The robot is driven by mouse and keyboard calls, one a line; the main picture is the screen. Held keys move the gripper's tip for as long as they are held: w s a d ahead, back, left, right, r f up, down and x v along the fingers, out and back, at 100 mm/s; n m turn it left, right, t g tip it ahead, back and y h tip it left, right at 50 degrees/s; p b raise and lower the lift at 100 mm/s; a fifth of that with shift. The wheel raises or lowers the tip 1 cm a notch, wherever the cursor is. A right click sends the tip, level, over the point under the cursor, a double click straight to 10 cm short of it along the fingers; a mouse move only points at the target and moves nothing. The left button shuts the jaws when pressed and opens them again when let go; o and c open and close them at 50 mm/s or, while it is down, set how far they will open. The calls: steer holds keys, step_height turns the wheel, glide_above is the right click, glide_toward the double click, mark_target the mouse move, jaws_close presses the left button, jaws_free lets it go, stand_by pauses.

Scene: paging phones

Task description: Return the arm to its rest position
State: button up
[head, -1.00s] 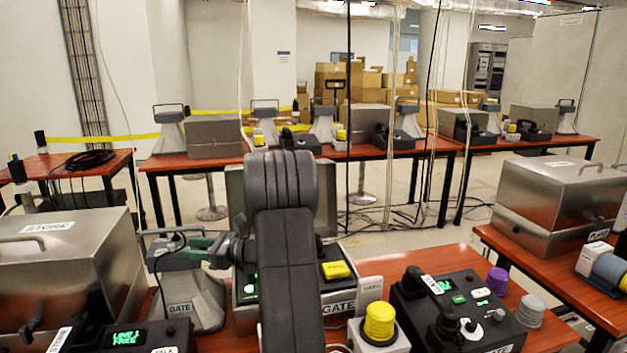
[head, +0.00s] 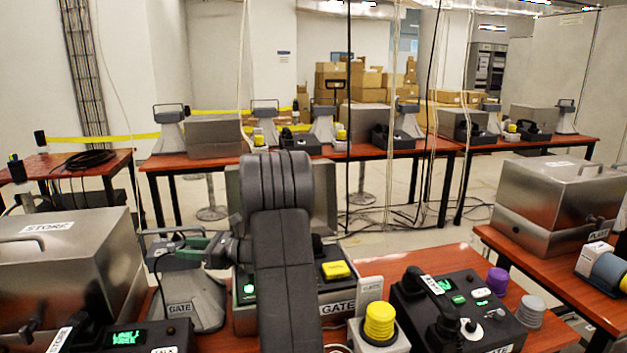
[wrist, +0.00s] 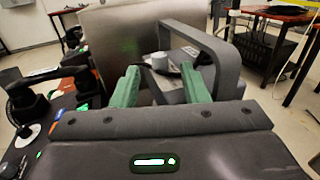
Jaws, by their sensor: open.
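My arm rises in the middle of the head view and bends to the left. My gripper (head: 193,245) is at its left side, beside the grey GATE stand (head: 190,300) with its loop handle. In the wrist view the two green fingers of my gripper (wrist: 161,82) are apart, with nothing seen held between them. The grey loop handle (wrist: 205,42) shows just beyond the fingers; I cannot tell if they touch it. My arm hides part of the GATE console (head: 340,308).
A steel STORE box (head: 70,270) stands left on the red table. A yellow-capped post (head: 380,322) and a black phone console (head: 497,325) stand right. Another steel box (head: 565,190) is on the right table. Cables hang behind my arm. The floor behind is partly open.

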mark_target(172, 249)
steer(key=a, duration=0.3)
steer(key=shift+a, duration=0.3)
steer(key=shift+d+f+m+t+b, duration=0.1)
steer(key=shift+f+m+t+b, duration=0.15)
steer(key=shift+m+t+b, duration=0.35)
steer(key=t, duration=0.1)
steer(key=m+t+b, duration=0.1)
steer(key=shift+s+d+r+t+h, duration=0.1)
steer(key=shift+s+t+h, duration=0.15)
steer(key=shift+t+h, duration=0.05)
steer(key=m+t+b, duration=0.1)
steer(key=m+t+h+b, duration=0.1)
steer(key=t, duration=0.1)
steer(key=m+t+h+b, duration=0.1)
steer(key=b, duration=0.1)
steer(key=shift+s+a+m+t, duration=0.2)
steer(key=shift+s+m+t, duration=0.1)
steer(key=shift+s+t, duration=0.1)
steer(key=m+t+h+b, duration=0.2)
steer(key=b, duration=0.1)
steer(key=shift+s+a, duration=0.1)
steer(key=shift+a, duration=0.05)
steer(key=v, duration=1.3)
steer(key=shift+s+t+p, duration=0.35)
steer(key=shift+s+t, duration=0.05)
steer(key=shift+s, duration=0.1)
